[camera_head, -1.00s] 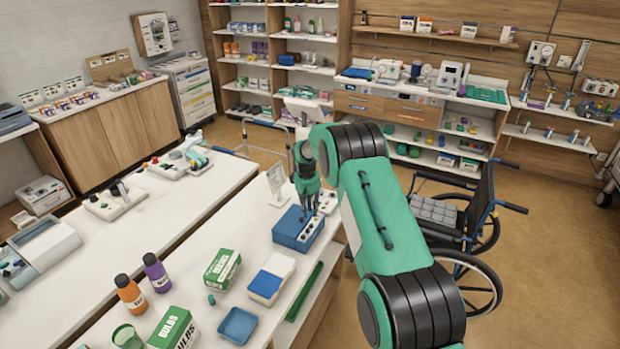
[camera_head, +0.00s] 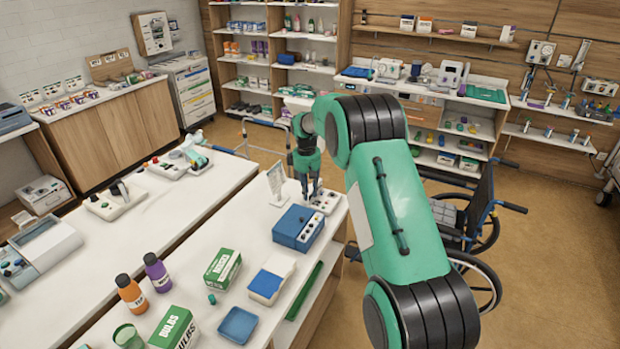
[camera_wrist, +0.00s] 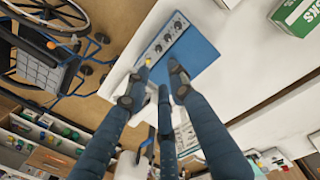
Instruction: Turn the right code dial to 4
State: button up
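A blue box (camera_head: 292,222) with a light panel of small dark dials stands near the right edge of the white counter. In the wrist view the box (camera_wrist: 197,50) shows its dials (camera_wrist: 166,38) in a row along its panel; their numbers are too small to read. A small yellow spot is at the panel's near end. My gripper (camera_head: 311,192) is behind the box in the head view, beside a white unit with knobs (camera_head: 326,200). In the wrist view my gripper (camera_wrist: 160,76) has its fingers apart with nothing between them. I cannot tell whether a fingertip touches anything.
A clear sign (camera_head: 276,182) stands left of my gripper. A green-and-white carton (camera_head: 222,268), a blue-and-white pack (camera_head: 271,278), a blue tray (camera_head: 239,325) and two bottles (camera_head: 156,272) are nearer on the counter. A wheelchair (camera_head: 480,215) stands to the right.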

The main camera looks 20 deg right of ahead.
jog(key=s+a+r+n, duration=0.1)
jog(key=s+r+n, duration=0.5)
jog(key=r+n, duration=0.4)
jog(key=shift+s+a+r+n+t+p, duration=0.15)
jog(key=shift+a+r+n+t+p, duration=0.25)
jog(key=shift+n, duration=0.7)
jog(key=w+d+f+m+p, duration=0.1)
jog(key=w+f+m, duration=0.3)
jog(key=f+m, duration=0.3)
jog(key=w+d+f+m+g+p, duration=0.1)
jog(key=w+f+m, duration=0.3)
jog(key=f+m, duration=0.4)
jog(key=shift+f+m+p, duration=0.2)
jog(key=shift+m+p, duration=0.15)
jog(key=shift+m, duration=0.75)
jog(key=shift+d+f, duration=0.15)
